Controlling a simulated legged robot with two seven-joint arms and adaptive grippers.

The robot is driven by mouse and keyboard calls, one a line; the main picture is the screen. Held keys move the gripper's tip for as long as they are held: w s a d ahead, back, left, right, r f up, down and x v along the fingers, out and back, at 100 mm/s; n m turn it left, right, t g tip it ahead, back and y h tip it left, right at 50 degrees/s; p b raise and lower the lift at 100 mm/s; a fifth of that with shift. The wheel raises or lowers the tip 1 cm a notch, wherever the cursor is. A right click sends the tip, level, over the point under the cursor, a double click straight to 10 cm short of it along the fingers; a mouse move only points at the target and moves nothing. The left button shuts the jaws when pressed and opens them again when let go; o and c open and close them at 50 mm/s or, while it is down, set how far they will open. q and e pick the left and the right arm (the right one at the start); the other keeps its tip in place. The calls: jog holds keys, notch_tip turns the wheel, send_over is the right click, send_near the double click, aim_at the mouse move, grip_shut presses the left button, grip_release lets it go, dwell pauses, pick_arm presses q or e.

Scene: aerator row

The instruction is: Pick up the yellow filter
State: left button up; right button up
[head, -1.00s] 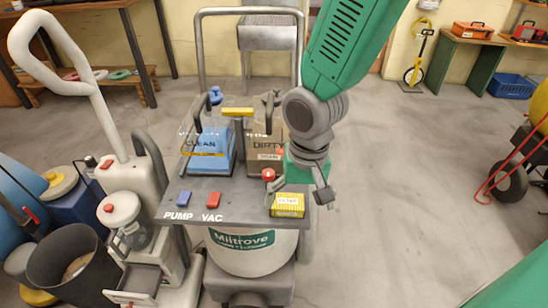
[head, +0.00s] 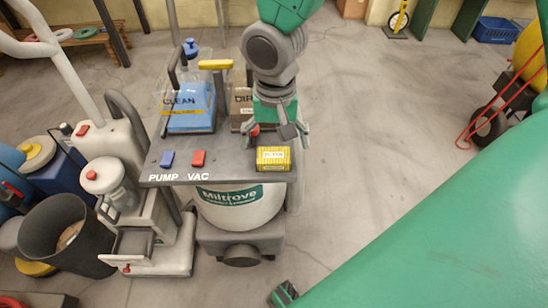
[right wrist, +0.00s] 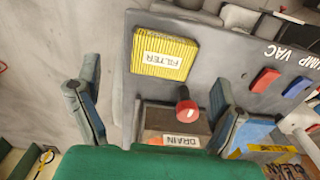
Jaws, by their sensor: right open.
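The yellow filter (head: 273,159) is a small yellow box with a white label. It lies at the front right corner of the machine's grey deck (head: 224,165). In the right wrist view the filter (right wrist: 164,53) shows its ribbed yellow top and FILTER label, beyond the fingers. My right gripper (head: 288,134) points down just behind the filter, apart from it. Its two fingers are spread in the right wrist view (right wrist: 156,85), with nothing between them. My left gripper does not show.
Behind the filter are a red knob (right wrist: 187,110), the dirty tank (head: 240,101) and the clean tank (head: 190,107). Blue (head: 167,159) and red (head: 198,158) switches sit left of it. A black bin (head: 64,236) stands at lower left. Floor right of the machine is clear.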

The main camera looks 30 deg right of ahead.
aim_at(273, 155)
jog(key=f+b, duration=0.1)
jog(key=f, duration=0.1)
jog(key=f+b, duration=0.1)
jog(key=f, duration=0.1)
jog(key=shift+a+f, duration=0.2)
jog(key=shift+f, duration=0.2)
jog(key=shift+r, duration=0.1)
jog(key=c, duration=1.2)
jog(key=shift+o, duration=0.2)
